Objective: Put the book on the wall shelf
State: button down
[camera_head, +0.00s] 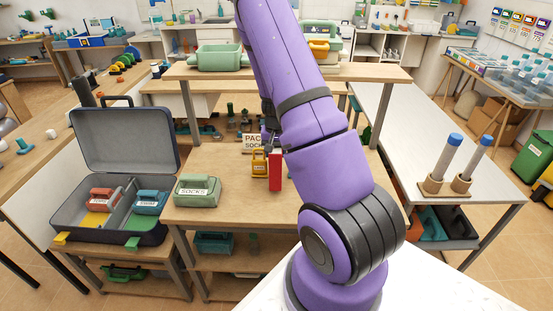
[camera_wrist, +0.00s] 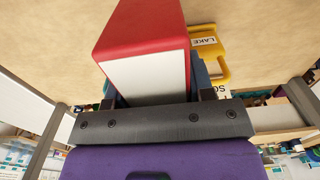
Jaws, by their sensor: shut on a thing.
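A red book (camera_head: 275,172) stands upright over the wooden table, just left of my purple arm. In the wrist view the red book (camera_wrist: 142,32) shows its red cover and pale page side between my fingers. My gripper (camera_head: 269,140) is shut on the book and partly hidden by my arm. I cannot tell whether the book's lower end touches the table. A raised wooden shelf board (camera_head: 375,73) spans the back of the table, above the book. I cannot tell whether it is fixed to a wall.
A yellow object (camera_head: 259,163) labelled LAKE is close beside the book. A green SOCKS pack (camera_head: 197,190) lies on the table's left side. An open suitcase (camera_head: 110,228) stands further left. A green tray (camera_head: 220,60) and other items stand on the raised board; its right end looks clear.

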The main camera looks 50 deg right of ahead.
jog(key=shift+s+f, duration=0.1)
jog(key=shift+f, duration=1.6)
jog(key=shift+c, duration=2.4)
grip_release()
